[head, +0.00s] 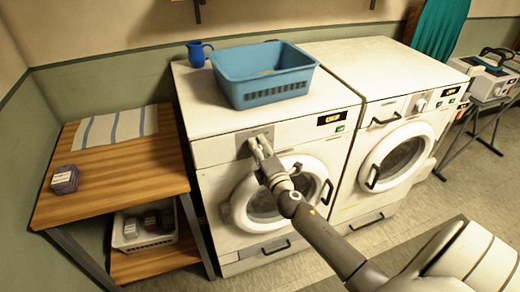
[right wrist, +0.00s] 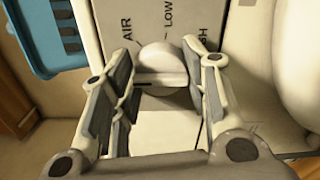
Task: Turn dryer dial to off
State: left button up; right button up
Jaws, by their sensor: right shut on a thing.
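The dryer dial (right wrist: 163,62) is a pale rounded knob on a grey plate (right wrist: 165,18) marked AIR and LOW, with another label partly hidden by a finger. The plate is on the front of the left white machine (head: 215,152), above its round door. My right gripper (head: 260,147) reaches that plate, and its fingers stand on either side of the dial in the right wrist view (right wrist: 162,75), shut on it. The fingers largely hide the dial in the head view. Which label the dial points to cannot be told. My left gripper is not in view.
A blue basket (head: 262,93) and a blue mug (head: 197,53) stand on the left machine. A second white machine (head: 385,72) stands to its right. A wooden table (head: 115,165) at left holds a striped cloth (head: 118,127) and a small purple box (head: 65,179).

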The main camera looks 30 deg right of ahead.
jog(key=o, duration=1)
jog(key=shift+o, duration=0.2)
jog(key=v, duration=1.2)
jog(key=shift+f, duration=0.15)
jog(key=s+a+f+m+g+y, duration=0.1)
jog(key=s+f+m+g, duration=0.15)
jog(key=f, duration=0.85)
jog(key=s+a+f+m+g+y, duration=0.1)
jog(key=s+a+f+m+g, duration=0.2)
jog(key=f, duration=0.8)
jog(key=s+f+m+g+y, duration=0.15)
jog(key=s+f, duration=0.25)
jog(key=f, duration=0.7)
jog(key=s+a+f+m+g, duration=0.2)
jog(key=s+f, duration=0.4)
jog(key=s, duration=0.4)
jog(key=s+a+f+m+g, duration=0.3)
jog(key=s+f, duration=0.4)
jog(key=s, duration=0.4)
jog(key=s+a+f+m+g, duration=0.2)
jog(key=s+f+m+g, duration=0.1)
jog(key=s+f, duration=0.4)
jog(key=s+g+y, duration=0.1)
jog(key=s, duration=0.2)
jog(key=shift+s+a+f, duration=0.2)
jog(key=shift+f, duration=0.05)
